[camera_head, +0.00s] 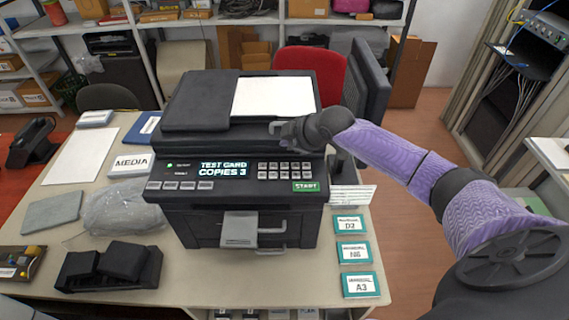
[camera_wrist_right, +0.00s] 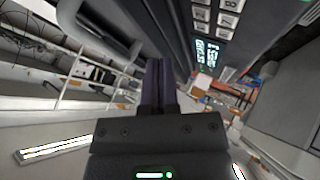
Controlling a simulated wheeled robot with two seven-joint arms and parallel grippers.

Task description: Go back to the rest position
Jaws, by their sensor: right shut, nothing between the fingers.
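My right gripper (camera_head: 278,128) reaches in from the right on a purple arm. It is shut and empty, in front of the printer's (camera_head: 185,195) upper body, just above the keypad (camera_head: 280,170) as the head view shows it. I cannot tell whether it touches the printer. In the right wrist view its closed fingers (camera_wrist_right: 160,82) point up the picture, with the keypad (camera_wrist_right: 213,18) and lit display (camera_wrist_right: 205,52) to their right. The head view's display (camera_head: 223,168) reads "TEST CARD COPIES 3". My left gripper is not in view.
Teal-edged cards (camera_head: 352,252) lie at the table's right edge. A grey bag (camera_head: 120,205) and a black holder (camera_head: 85,270) lie left of the printer. Open floor (camera_head: 425,240) lies right of the table.

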